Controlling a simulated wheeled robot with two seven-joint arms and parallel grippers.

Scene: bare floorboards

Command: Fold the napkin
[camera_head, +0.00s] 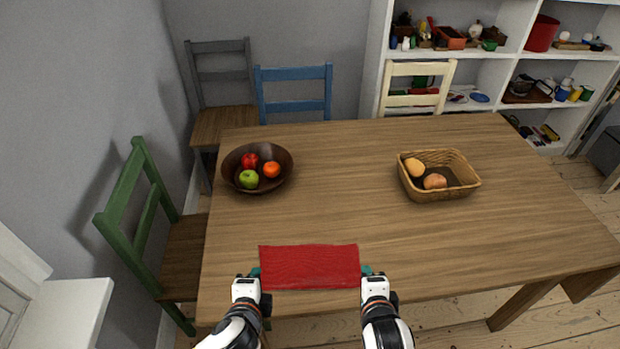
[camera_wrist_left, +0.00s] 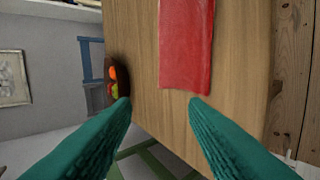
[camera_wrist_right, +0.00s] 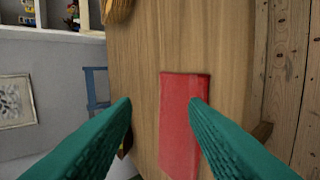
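A red napkin (camera_head: 309,267) lies flat on the wooden table (camera_head: 340,215) near its front edge, as a wide rectangle. My left gripper (camera_head: 254,273) is at the napkin's left end and my right gripper (camera_head: 367,271) is at its right end. In the left wrist view the green fingers (camera_wrist_left: 160,100) are spread wide with nothing between them, and the napkin (camera_wrist_left: 186,45) lies beyond them. In the right wrist view the fingers (camera_wrist_right: 160,102) are also spread and empty, with the napkin (camera_wrist_right: 180,120) beyond and partly behind one finger.
A dark bowl (camera_head: 232,178) with apples and an orange stands at the back left. A wicker basket (camera_head: 455,187) with bread-like items stands at the right. Chairs line the far and left sides, including a green chair (camera_head: 125,190). The table between is clear.

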